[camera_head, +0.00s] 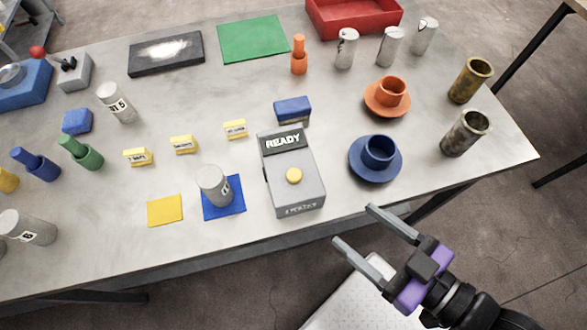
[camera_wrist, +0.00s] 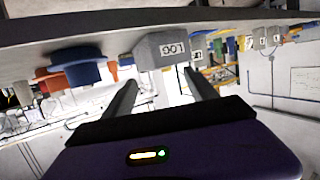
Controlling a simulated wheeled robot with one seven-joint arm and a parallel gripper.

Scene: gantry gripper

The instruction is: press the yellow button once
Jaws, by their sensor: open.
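The yellow button (camera_head: 294,176) is a small round cap on top of a grey box (camera_head: 299,198) with a dark "READY" panel at its back. The box stands near the table's front edge, and its front also shows in the wrist view (camera_wrist: 152,52), which appears tilted over. My gripper (camera_head: 353,225) is open and empty, off the table's front edge, to the right of the box and in front of it. In the wrist view my two fingers (camera_wrist: 162,88) point toward the box, apart from it. The button does not show in the wrist view.
A blue cup on a saucer (camera_head: 362,170) stands right of the box. A grey cylinder on a blue square (camera_head: 237,208) stands left of it. A blue block (camera_head: 293,111) lies behind it. The table's front edge (camera_head: 340,224) lies between my gripper and the box.

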